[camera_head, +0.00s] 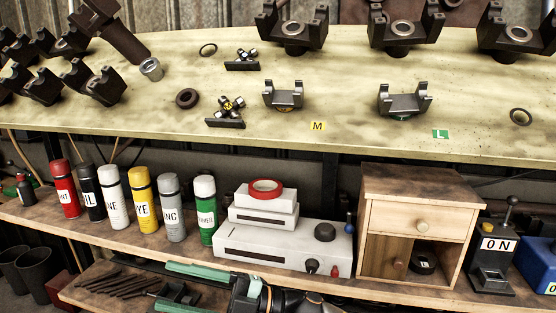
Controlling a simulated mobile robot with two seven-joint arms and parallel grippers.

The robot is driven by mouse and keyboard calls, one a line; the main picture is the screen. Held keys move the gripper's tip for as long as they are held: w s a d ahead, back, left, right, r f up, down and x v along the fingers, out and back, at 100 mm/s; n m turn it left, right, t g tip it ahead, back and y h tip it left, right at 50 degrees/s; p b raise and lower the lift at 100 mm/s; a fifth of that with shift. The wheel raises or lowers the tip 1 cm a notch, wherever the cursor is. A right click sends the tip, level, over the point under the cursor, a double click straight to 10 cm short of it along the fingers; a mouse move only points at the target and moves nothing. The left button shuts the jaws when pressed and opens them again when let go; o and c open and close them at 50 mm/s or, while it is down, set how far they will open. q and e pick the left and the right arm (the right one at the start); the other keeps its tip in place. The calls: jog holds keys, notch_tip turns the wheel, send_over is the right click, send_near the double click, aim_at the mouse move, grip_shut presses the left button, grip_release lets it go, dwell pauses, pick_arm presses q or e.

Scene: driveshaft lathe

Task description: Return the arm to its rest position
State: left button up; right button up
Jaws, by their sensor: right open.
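My right gripper (164,286) shows at the bottom edge, left of centre, with its two green fingers apart and pointing left. Nothing is between the fingers, so it is open and empty. It is in front of the lower shelf, below the spray cans and the white box. Most of my right arm is cut off by the bottom edge. My left gripper is not in view.
The upper bench (360,80) holds dark yokes, rings and cross joints. The middle shelf holds several spray cans, a white box (280,243), a wooden cabinet (420,190) and an ON lever box (492,262). Dark rods (112,284) lie left of the gripper.

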jog(key=w+d+f+m+t+h, duration=0.1)
jog(key=d+f+m+t+h, duration=0.6)
jog(key=f+m, duration=0.45)
jog(key=w+d+f+m+t+h, duration=0.1)
jog(key=d+f+m+t+h, duration=0.4)
jog(key=d+f+m+t, duration=0.55)
jog(key=s+d+f+m+g+h, duration=0.7)
jog(key=s+d+f, duration=0.7)
jog(key=s+f, duration=0.3)
jog(key=shift+s+d+f, duration=0.2)
jog(key=shift+f, duration=0.6)
jog(key=shift+c, duration=0.3)
